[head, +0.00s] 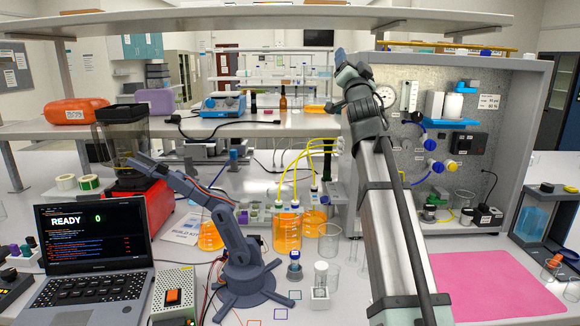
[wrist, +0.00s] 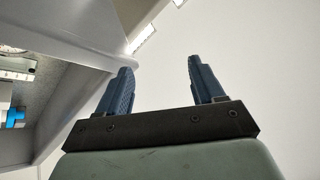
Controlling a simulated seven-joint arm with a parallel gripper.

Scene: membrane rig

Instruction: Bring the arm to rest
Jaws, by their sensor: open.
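My arm rises through the right middle of the head view, its long link slanting up over the bench. My gripper (head: 338,54) is at its top end, raised high near the upper shelf and left of the pegboard panel. In the wrist view, the two blue fingers of my gripper (wrist: 158,65) stand apart with nothing between them. The wrist camera looks up past the fingers at a pale ceiling. The fingers appear small in the head view.
The upper shelf (head: 250,17) and the pegboard panel (head: 520,120) are close to my gripper. Below are a small desktop arm (head: 245,250), orange-filled flasks (head: 287,230), a laptop (head: 95,245) and a blender (head: 125,135). A pink mat (head: 490,285) lies clear at right.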

